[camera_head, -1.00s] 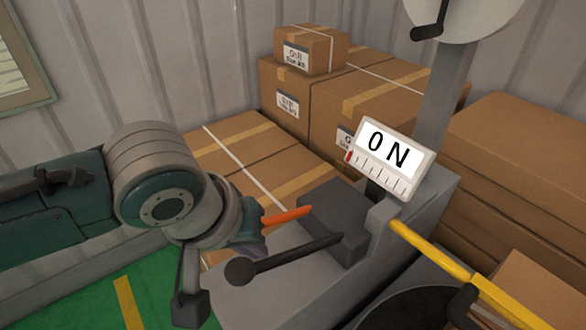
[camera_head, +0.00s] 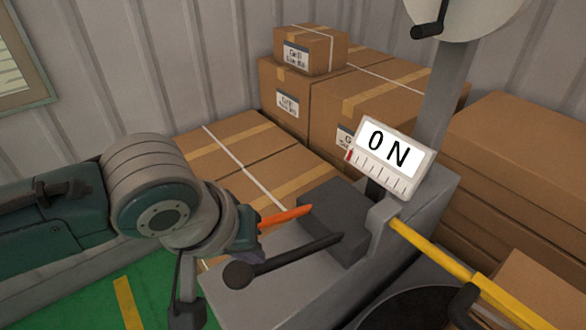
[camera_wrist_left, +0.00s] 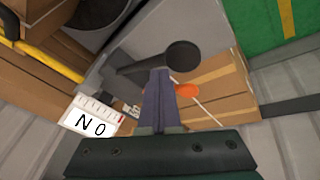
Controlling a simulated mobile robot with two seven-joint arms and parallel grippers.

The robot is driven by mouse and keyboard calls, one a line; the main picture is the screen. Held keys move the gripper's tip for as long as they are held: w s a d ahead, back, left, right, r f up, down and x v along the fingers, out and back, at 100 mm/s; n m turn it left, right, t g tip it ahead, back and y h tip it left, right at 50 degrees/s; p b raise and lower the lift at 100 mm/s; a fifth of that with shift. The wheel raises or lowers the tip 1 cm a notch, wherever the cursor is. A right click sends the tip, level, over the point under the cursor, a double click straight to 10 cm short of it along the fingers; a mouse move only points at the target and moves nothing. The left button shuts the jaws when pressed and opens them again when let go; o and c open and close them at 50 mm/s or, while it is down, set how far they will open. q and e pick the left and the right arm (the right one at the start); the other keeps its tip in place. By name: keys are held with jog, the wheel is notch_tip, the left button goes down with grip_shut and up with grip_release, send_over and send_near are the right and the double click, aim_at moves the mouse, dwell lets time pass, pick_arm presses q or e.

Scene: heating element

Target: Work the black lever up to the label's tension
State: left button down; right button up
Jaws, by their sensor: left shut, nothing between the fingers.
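The black lever (camera_head: 295,259) slopes down-left from the dark grey block of the machine to a round knob (camera_head: 238,275). An orange lever (camera_head: 285,216) lies just beyond it. The white label (camera_head: 391,157) reads 0 N, with a red mark at the left end of its scale. My left gripper (camera_head: 252,252) is shut and empty beside the black lever, near the knob. In the left wrist view its closed fingers (camera_wrist_left: 160,88) point at the lever's shaft (camera_wrist_left: 145,66) beside the knob (camera_wrist_left: 184,56). I cannot tell whether they touch. My right gripper is out of view.
Cardboard boxes (camera_head: 365,105) stand behind the machine, and more (camera_head: 525,170) are stacked at right. A yellow bar (camera_head: 440,258) runs to the lower right. A grey post (camera_head: 447,95) rises behind the label. Green floor (camera_head: 105,305) shows at lower left.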

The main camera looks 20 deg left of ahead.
aim_at(234, 280)
pick_arm(q)
jog(key=shift+s+a+f+b, duration=0.25)
jog(key=shift+s+f+b, duration=0.1)
jog(key=shift+f, duration=0.55)
jog(key=shift+s+a+f+b, duration=0.25)
jog(key=shift+s+f+b, duration=0.1)
jog(key=shift+f, duration=0.55)
jog(key=shift+s+a+f+b, duration=0.25)
jog(key=shift+s+f+b, duration=0.1)
jog(key=shift+f, duration=0.55)
dwell(2.5)
jog(key=shift+w, duration=0.1)
jog(key=shift+w+d+r+p, duration=0.25)
jog(key=shift+w+r+p, duration=0.05)
jog(key=shift+r+p, duration=0.7)
jog(key=shift+w+d+r+p, duration=0.2)
jog(key=shift+w+r+p, duration=0.05)
jog(key=shift+r+p, duration=0.7)
jog(key=shift+w+d+r+p, duration=0.3)
jog(key=shift+r+p, duration=0.55)
jog(key=shift+r, duration=0.3)
jog(key=shift+r+p, duration=0.35)
jog(key=shift+r, duration=0.1)
jog(key=shift+w, duration=0.15)
jog(key=shift+d, duration=0.1)
jog(key=shift+r, duration=0.1)
